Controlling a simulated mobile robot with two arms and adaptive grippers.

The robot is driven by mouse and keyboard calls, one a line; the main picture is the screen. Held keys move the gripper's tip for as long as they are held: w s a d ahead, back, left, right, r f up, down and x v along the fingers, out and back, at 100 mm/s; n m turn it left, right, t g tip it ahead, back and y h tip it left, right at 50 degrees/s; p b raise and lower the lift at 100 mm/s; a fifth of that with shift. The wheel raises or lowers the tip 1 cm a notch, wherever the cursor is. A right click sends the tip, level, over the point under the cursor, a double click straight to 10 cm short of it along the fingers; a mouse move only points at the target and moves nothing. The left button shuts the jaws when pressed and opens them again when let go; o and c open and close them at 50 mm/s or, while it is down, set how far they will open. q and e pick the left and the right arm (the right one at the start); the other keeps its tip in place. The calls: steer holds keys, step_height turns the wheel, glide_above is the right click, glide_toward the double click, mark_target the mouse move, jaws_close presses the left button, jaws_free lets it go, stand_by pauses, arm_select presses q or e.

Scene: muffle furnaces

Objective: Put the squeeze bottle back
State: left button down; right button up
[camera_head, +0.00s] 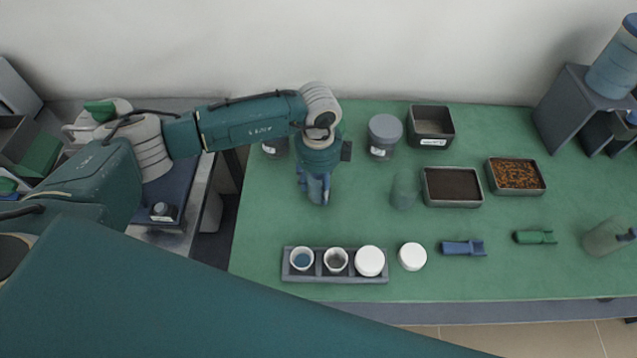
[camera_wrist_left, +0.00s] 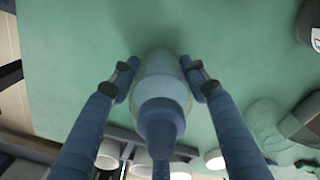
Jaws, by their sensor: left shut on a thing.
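My left gripper (camera_head: 318,196) points down over the green table, behind the rack of cups. In the left wrist view my left gripper (camera_wrist_left: 161,80) has one finger on each side of a pale squeeze bottle (camera_wrist_left: 160,88) with a dark blue top, and is shut on it. The bottle's top points toward the wrist camera. In the head view the gripper mostly hides the bottle. I cannot tell whether its base touches the table. My right gripper is not in view.
A grey rack (camera_head: 310,278) with cups stands in front, beside a white lid (camera_head: 412,256). A translucent green vessel (camera_head: 404,190), a grey-lidded jar (camera_head: 385,134) and a dark-filled tray (camera_head: 453,187) stand to the right. The table left of the gripper is mostly clear.

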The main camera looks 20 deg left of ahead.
arm_select(q)
steer(key=c, duration=0.9)
jaws_free()
steer(key=shift+f, duration=0.15)
steer(key=shift+r, duration=0.45)
step_height(320, 180, up, 11)
steer(key=b, duration=0.3)
steer(key=shift+f, duration=0.2)
steer(key=shift+s+r, duration=0.1)
steer(key=shift+r, duration=0.35)
